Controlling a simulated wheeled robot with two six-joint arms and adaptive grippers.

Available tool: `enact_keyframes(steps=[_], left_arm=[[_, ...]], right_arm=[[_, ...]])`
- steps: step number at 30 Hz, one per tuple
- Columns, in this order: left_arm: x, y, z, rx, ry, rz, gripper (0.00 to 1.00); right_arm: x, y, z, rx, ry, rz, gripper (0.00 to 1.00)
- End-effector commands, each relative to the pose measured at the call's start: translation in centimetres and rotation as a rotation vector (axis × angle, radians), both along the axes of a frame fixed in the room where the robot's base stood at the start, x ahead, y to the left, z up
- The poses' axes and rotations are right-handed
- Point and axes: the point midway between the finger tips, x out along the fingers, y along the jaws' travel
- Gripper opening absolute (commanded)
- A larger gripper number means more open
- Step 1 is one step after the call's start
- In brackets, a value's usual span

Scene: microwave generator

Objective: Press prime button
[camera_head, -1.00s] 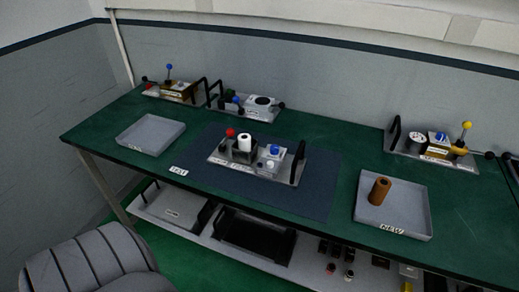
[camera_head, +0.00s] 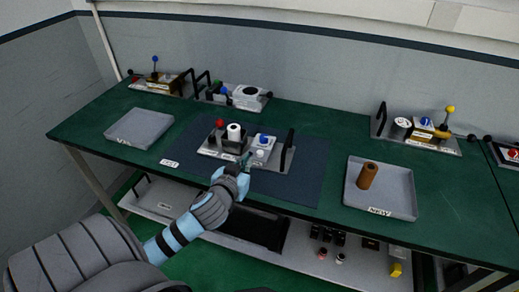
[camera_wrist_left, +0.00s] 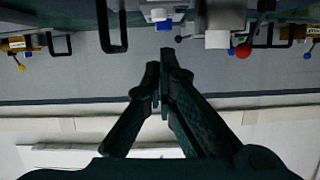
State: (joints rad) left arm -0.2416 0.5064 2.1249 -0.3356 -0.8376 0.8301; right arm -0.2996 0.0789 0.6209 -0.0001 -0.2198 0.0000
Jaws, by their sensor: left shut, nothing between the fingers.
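The test unit (camera_head: 222,155) is a metal plate on the dark blue mat. It carries a red ball-topped lever (camera_head: 220,123), a white cylinder (camera_head: 234,132), a blue button (camera_head: 264,139) and a small white knob or button (camera_head: 260,154). I cannot read which one is labelled prime. My left gripper (camera_head: 246,158) is shut and empty, just at the front edge of the unit, close to the white knob. My right gripper is out of view.
A grey tray (camera_head: 139,118) sits at left; another tray (camera_head: 407,203) holding a brown cylinder (camera_head: 367,176) is at right. More units stand along the wall. Black handles rise from the units, one (camera_head: 288,149) at the test unit's right end. The mat's right part is clear.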

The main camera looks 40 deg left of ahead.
Motion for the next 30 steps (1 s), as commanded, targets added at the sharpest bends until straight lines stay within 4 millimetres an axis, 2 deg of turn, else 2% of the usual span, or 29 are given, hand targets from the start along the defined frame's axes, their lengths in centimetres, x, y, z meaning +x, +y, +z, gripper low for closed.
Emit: enact_keyframes(steps=[1, 4, 13, 17, 30], left_arm=[[0.6, 0.2, 1.3, 0.0, -0.043, -0.005, 0.0], [1.2, 0.3, 2.5, -0.005, -0.088, -0.012, 0.0], [1.4, 0.3, 2.4, -0.007, -0.087, -0.012, 0.0], [2.3, 0.6, 2.2, -0.009, -0.088, -0.01, 0.0], [10.6, 3.5, 0.0, -0.01, -0.087, -0.01, 0.0]], right_arm=[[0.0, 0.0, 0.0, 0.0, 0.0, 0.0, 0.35], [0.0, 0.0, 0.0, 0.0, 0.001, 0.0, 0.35], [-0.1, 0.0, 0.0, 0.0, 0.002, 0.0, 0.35], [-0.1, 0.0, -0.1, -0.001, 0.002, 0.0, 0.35], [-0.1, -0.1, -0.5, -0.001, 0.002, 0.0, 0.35]])
